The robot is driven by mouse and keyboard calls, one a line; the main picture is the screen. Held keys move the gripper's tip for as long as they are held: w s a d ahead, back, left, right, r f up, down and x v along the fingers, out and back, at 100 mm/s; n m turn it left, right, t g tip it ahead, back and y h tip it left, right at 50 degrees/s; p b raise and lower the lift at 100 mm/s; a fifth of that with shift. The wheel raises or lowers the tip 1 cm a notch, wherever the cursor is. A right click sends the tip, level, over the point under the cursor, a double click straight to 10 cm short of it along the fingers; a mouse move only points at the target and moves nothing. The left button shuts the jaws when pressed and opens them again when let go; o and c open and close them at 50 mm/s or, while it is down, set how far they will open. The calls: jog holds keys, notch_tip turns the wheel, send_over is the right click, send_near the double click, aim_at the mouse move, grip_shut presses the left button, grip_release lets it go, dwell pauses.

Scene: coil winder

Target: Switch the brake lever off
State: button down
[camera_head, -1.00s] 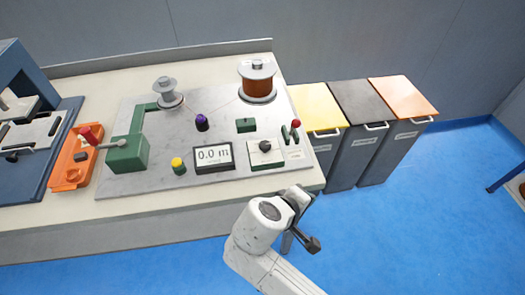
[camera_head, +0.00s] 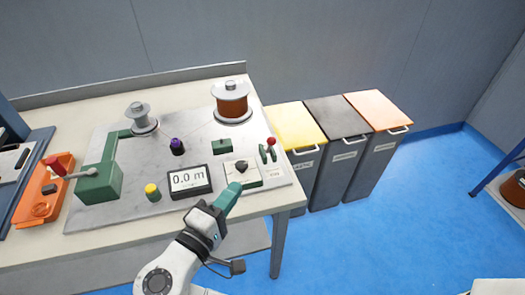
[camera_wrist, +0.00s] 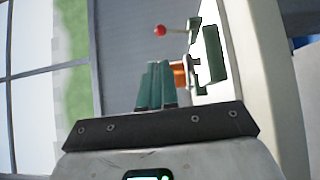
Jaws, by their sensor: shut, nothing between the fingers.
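The brake lever (camera_head: 271,143), a small lever with a red ball knob, stands on a green bracket near the right end of the winder's grey base plate (camera_head: 100,215). A small white label (camera_head: 276,174) lies in front of it, its text too small to read surely. In the wrist view the lever (camera_wrist: 161,31) shows ahead of the fingers, its pale stem running to a green bracket. My gripper (camera_head: 235,187) is shut and empty, with teal fingers close by the black knob's front edge, apart from the lever. The fingers also show in the wrist view (camera_wrist: 157,66).
A black knob on a pale plate (camera_head: 250,181), a 0.0 m display (camera_head: 189,180) and a green block (camera_head: 222,146) lie near my gripper. A copper spool (camera_head: 232,100) stands behind. Bins (camera_head: 300,128) stand right of the bench. A red-handled crank (camera_head: 52,163) is at left.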

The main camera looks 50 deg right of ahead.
aim_at(269, 143)
jog(key=p+x, duration=0.1)
jog(key=x, duration=1.3)
jog(key=shift+s+d+p, duration=0.1)
jog(key=shift+p, duration=0.2)
